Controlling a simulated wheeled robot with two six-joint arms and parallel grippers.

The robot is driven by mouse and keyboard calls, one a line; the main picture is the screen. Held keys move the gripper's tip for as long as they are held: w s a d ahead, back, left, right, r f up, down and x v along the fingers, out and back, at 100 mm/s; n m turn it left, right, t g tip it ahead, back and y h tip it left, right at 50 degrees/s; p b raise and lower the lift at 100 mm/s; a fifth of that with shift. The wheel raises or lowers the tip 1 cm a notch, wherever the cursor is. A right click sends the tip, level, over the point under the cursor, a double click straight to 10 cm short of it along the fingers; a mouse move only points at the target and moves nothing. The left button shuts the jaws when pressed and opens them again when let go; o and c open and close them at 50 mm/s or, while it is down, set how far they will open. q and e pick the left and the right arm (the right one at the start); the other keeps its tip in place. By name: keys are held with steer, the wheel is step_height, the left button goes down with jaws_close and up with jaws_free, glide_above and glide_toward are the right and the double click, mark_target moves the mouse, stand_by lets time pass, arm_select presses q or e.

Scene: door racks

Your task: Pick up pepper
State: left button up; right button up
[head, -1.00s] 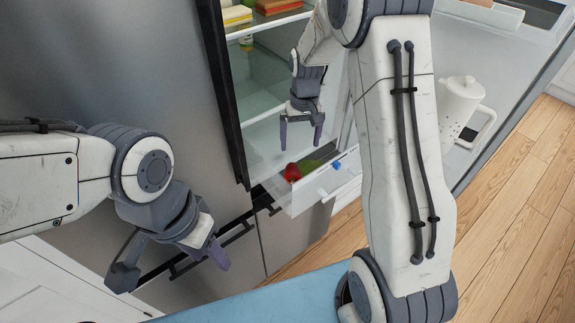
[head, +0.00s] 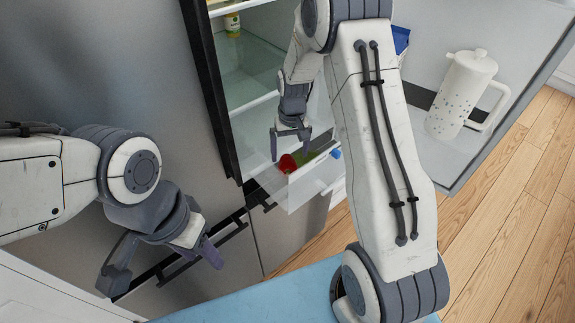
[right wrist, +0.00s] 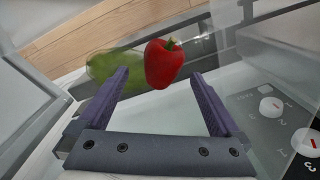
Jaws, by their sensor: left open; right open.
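The red pepper (head: 287,164) lies in the pulled-out fridge drawer (head: 305,187), at its left part. In the right wrist view the pepper (right wrist: 163,64) shows whole, with its green stem, just beyond and between the fingertips. My right gripper (head: 291,157) is open and empty, right above the pepper; it also shows in the right wrist view (right wrist: 160,75). A gap between fingers and pepper cannot be judged exactly. My left gripper (head: 160,281) is open and empty in front of the closed lower fridge front, away from the pepper.
A green vegetable (right wrist: 115,66) lies beside the pepper in the drawer. A blue item (head: 336,154) sits at the drawer's right. The open fridge door holds a white pitcher (head: 462,92). The fridge's dark left edge (head: 213,95) stands close to my right gripper.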

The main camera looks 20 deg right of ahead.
mark_target(288, 161)
steer(key=f, duration=0.1)
steer(key=f+p, duration=0.1)
steer(key=f, duration=0.3)
steer(key=shift+s+a+p, duration=0.25)
steer(key=shift+a+p, duration=0.15)
steer(key=shift+f, duration=0.2)
steer(key=c, duration=1.3)
